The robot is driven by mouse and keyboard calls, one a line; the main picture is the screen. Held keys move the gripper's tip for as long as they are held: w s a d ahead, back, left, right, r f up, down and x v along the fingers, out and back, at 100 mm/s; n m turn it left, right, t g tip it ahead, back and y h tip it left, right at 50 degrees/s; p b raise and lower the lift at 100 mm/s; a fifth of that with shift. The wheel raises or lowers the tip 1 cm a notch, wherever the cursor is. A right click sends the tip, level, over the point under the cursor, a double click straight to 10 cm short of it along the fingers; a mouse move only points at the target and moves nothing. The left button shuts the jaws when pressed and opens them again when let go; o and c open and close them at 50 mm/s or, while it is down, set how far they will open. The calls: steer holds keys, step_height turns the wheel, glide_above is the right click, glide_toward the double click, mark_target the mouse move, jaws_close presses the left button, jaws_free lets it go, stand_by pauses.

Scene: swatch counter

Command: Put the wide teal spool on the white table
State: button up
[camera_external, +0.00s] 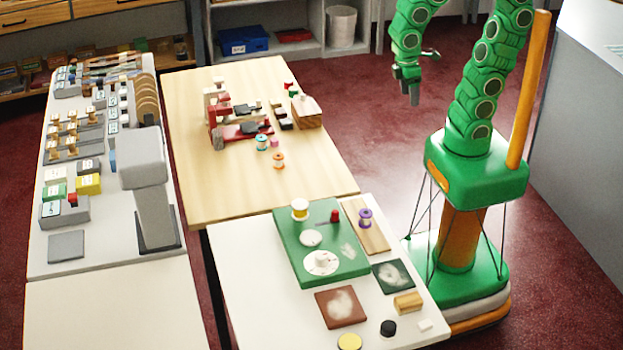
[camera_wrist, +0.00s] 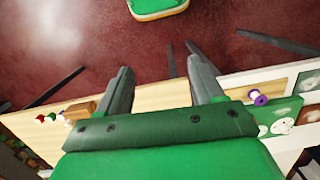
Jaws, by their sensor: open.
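The teal spool (camera_external: 262,142) stands on the light wooden table (camera_external: 200,190), close to the red stand and behind an orange spool (camera_external: 278,160). I cannot make it out in the wrist view. The white table (camera_external: 235,265) adjoins the wooden table at the front and carries a green board and several small items. My gripper (camera_external: 412,86) hangs in the air right of the wooden table, well apart from the teal spool. In the wrist view my gripper (camera_wrist: 160,62) has its fingers apart, with nothing between them.
A red device (camera_external: 222,125), dark blocks and a wooden block (camera_external: 306,112) stand near the teal spool. The green board (camera_external: 300,265) holds a yellow spool (camera_external: 299,209); a purple spool (camera_external: 365,218) stands beside it. The wooden table's front half is clear. A crowded grey counter (camera_external: 100,240) is left.

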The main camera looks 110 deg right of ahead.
steer(key=s, duration=0.6)
steer(key=shift+a+f+n, duration=0.25)
steer(key=shift+a+n, duration=0.05)
steer(key=shift+o, duration=0.5)
steer(key=shift+s+a, duration=0.1)
steer(key=shift+s, duration=0.15)
steer(key=shift+w, duration=0.1)
